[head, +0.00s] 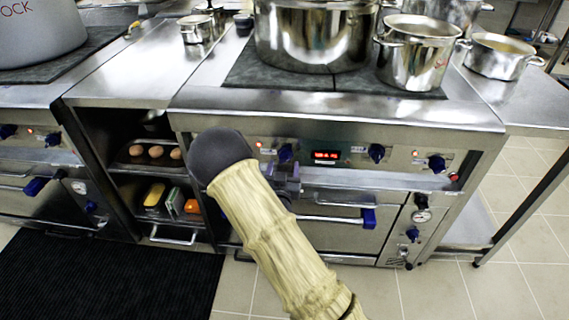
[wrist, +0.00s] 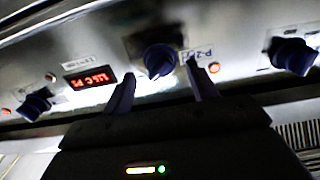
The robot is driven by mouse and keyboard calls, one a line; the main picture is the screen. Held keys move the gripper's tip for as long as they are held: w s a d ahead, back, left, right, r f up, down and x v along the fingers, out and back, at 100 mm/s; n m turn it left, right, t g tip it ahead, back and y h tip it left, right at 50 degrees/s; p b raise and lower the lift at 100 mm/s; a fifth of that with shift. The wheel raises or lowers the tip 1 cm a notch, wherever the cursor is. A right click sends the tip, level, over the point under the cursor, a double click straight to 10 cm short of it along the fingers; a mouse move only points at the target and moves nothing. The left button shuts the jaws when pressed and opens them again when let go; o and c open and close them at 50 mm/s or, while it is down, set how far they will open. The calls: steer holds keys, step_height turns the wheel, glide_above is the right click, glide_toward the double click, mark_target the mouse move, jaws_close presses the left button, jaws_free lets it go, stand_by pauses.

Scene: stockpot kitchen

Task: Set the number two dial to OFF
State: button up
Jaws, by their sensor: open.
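The stove's front panel carries several blue dials. In the wrist view, the middle dial (wrist: 159,61), just right of the red display (wrist: 90,79), appears between and beyond my fingertips. A label beside it seems to read P-2; its pointer setting is too blurred to read. In the head view my gripper (head: 287,180) is partly hidden behind my arm, low before the panel.
Another dial (wrist: 35,104) lies left of the display and one (wrist: 292,56) far right. Below is an oven door with a handle (head: 335,218). A big pot (head: 315,40) and a smaller pot (head: 418,55) stand above. An open shelf (head: 125,168) is at left.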

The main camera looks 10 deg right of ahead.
mark_target(285, 158)
steer(key=shift+x, duration=1.45)
steer(key=c, duration=1)
steer(key=shift+n, duration=0.3)
steer(key=n+p, duration=0.2)
steer(key=n, duration=0.2)
steer(key=shift+n, duration=0.4)
steer(key=n+p, duration=0.1)
steer(key=n, duration=0.4)
steer(key=shift+s+n+p, duration=0.1)
steer(key=shift+n+p, duration=0.2)
steer(key=shift+p, duration=0.1)
